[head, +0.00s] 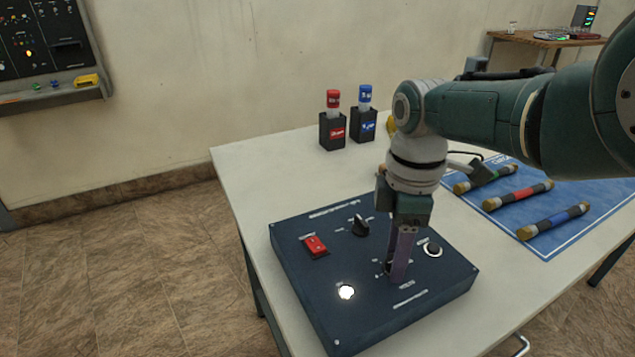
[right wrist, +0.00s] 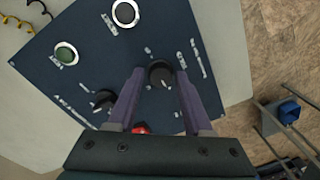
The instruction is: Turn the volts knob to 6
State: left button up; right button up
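The dark blue trainer box (head: 320,292) lies on the white table. In the right wrist view a black round knob (right wrist: 160,75) with a light pointer mark sits between the fingers of my right gripper (right wrist: 161,85). The fingers stand apart, with a gap on each side of the knob. In the head view my right gripper (head: 398,270) points down onto the box and mostly hides that knob. Another black knob (head: 360,226) sits farther back; it also shows in the right wrist view (right wrist: 104,99). My left gripper is out of view.
The box also carries a red switch (head: 316,246), a lit white lamp (head: 346,292) and a white-ringed black part (head: 432,250). Red (head: 333,100) and blue (head: 365,98) capped items stand in black holders behind. Several banded cylinders (head: 517,195) lie on a blue mat (head: 590,208).

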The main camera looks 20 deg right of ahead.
jog(key=shift+o, duration=1)
notch_tip(320, 180, up, 10)
jog(key=p, duration=0.7)
jog(key=shift+w, duration=0.2)
jog(key=shift+d, duration=0.1)
